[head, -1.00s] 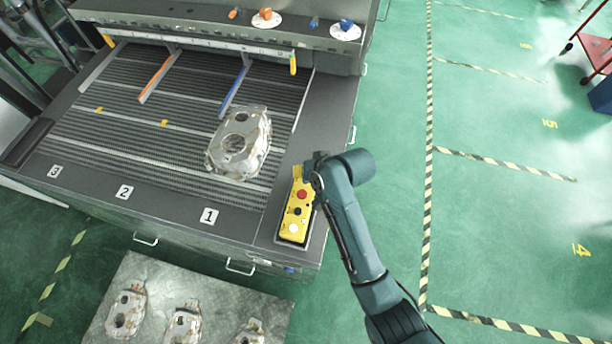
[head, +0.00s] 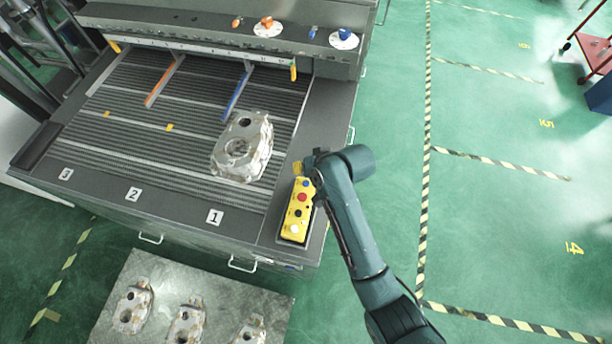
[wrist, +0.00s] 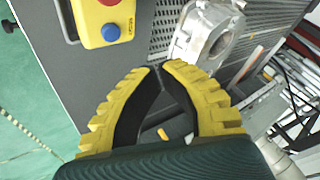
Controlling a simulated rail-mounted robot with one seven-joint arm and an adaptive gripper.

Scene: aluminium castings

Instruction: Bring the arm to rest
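My arm reaches in from the lower right in the head view. My gripper (head: 297,167) is above the far end of the yellow button box (head: 297,212), mostly hidden behind my wrist. In the wrist view the two yellow fingers of my gripper (wrist: 157,68) curve together. Their tips nearly meet and hold nothing. The button box (wrist: 107,20), with a red and a blue button, lies beyond the fingertips to the upper left, apart from them. An aluminium casting (head: 242,147) lies on the ribbed bed behind label 1. It shows in the wrist view (wrist: 205,35), beyond the right finger.
The grey machine (head: 325,125) has orange and blue dividers and knobs along its back. A metal plate (head: 215,300) in front carries several castings. Green floor (head: 395,200) with striped lines is open on the right. A red cart (head: 590,45) stands far right.

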